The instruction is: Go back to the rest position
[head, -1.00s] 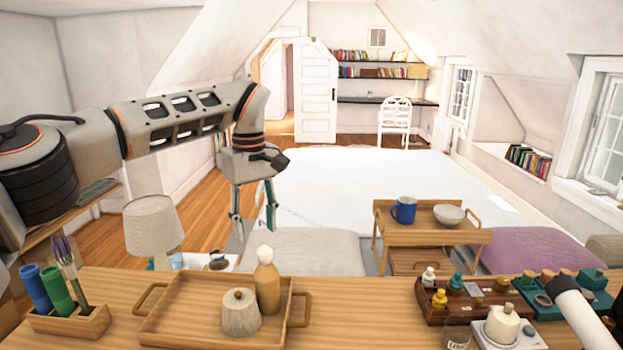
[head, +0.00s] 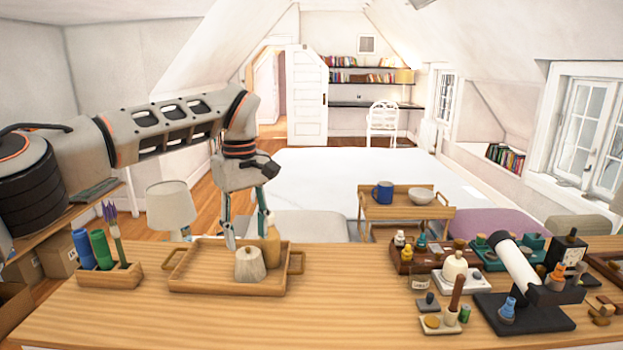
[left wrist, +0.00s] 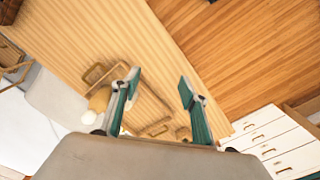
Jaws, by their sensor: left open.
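My left gripper (head: 243,222) hangs with its fingers pointing down at the back edge of the wooden tray (head: 222,288) in the head view. Its fingers are apart with nothing between them. It also shows open in the left wrist view (left wrist: 158,82), with the wooden counter beyond it. My left arm reaches in from the left, bent down at the wrist. My right gripper is not in view.
The counter (head: 340,310) holds a pen holder (head: 122,278) and the tray with a lidded pot (head: 249,265) and a bottle (head: 273,250). A white telescope-like tube (head: 516,258) and several small bottles stand at right. The counter's middle is clear. A bed (head: 330,172) lies behind.

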